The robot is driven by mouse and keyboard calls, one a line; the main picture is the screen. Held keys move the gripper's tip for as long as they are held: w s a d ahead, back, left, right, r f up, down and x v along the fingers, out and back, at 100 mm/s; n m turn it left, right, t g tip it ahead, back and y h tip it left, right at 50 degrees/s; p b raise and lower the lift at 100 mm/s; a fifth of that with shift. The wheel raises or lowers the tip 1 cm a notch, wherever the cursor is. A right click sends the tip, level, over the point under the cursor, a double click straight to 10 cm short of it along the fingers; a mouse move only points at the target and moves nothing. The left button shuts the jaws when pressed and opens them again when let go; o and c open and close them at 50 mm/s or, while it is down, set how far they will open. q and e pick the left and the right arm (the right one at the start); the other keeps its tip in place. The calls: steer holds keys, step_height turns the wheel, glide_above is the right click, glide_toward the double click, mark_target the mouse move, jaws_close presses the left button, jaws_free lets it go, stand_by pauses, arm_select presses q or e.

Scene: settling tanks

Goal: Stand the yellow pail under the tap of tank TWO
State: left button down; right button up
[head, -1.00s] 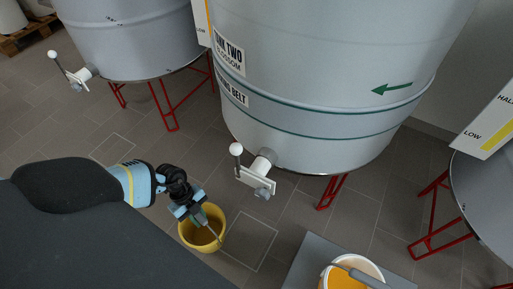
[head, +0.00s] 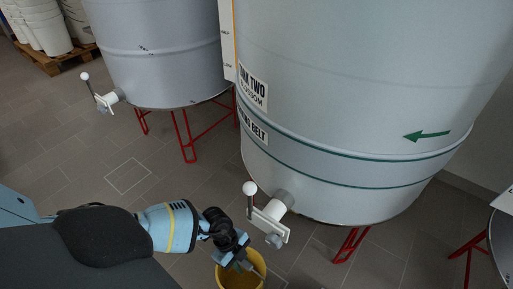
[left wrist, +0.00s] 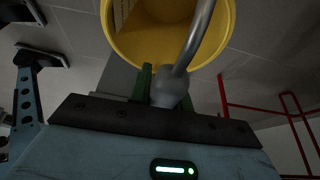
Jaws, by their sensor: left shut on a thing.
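The yellow pail (head: 240,280) is at the bottom edge of the head view, cut off below. My left gripper (head: 243,265) is over it and shut on its grey handle; in the left wrist view the handle (left wrist: 196,38) runs into the green fingers (left wrist: 158,88), and the pail (left wrist: 118,42) is just beyond them. Whether the pail touches the floor I cannot tell. Tank TWO (head: 340,95) stands on red legs. Its white tap (head: 272,212), with a white ball lever, is above and slightly right of the pail in the picture. My right gripper is not in view.
Another tank (head: 160,50) with a similar tap (head: 108,101) stands at the left. A third tank (head: 503,235) shows at the right edge. Red legs (head: 350,245) stand under tank TWO. Floor outlines (head: 128,176) mark the tiles. White buckets (head: 45,25) sit on a pallet at the back left.

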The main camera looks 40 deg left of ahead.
arm_select(q)
steer(key=w+d+f+b, duration=0.2)
steer(key=d+f+b, duration=0.1)
steer(key=d+f, duration=0.1)
steer(key=shift+w, duration=0.15)
stand_by(0.5)
steer(key=shift+f+b, duration=0.1)
steer(key=shift+b, duration=0.2)
steer(key=c, duration=1.3)
jaws_free()
